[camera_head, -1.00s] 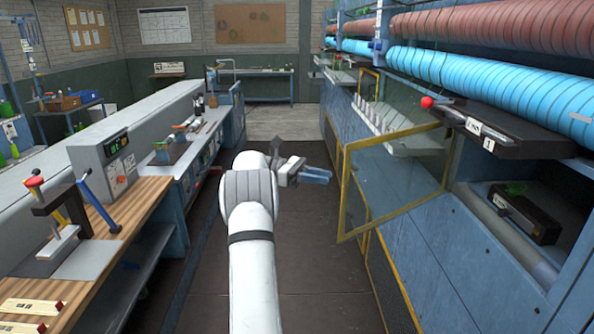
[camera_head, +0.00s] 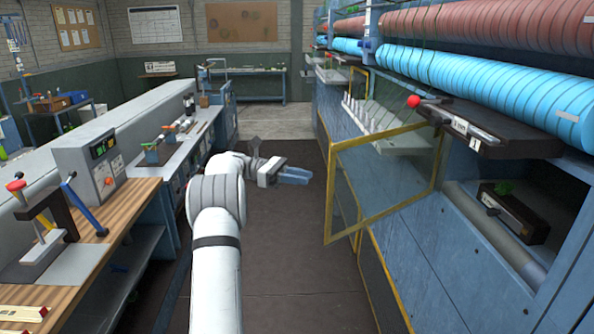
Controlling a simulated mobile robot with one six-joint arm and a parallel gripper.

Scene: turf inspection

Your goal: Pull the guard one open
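Guard one, a clear panel in a yellow frame (camera_head: 428,131), stands swung out from the blue machine on the right, into the aisle. A label reading 1 (camera_head: 474,142) is on the dark ledge beside it. My gripper (camera_head: 300,175), with blue fingers, is over the aisle floor just left of the guard's free edge in the picture. It appears apart from the frame and seems to hold nothing. Its fingers are too small and overlapped to tell open from shut.
A dark ledge (camera_head: 510,135) with a red knob (camera_head: 414,101) juts out at right. An open bay below it holds a black box (camera_head: 512,210). A wooden-topped bench (camera_head: 120,210) lines the left. The aisle floor (camera_head: 290,260) between is clear.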

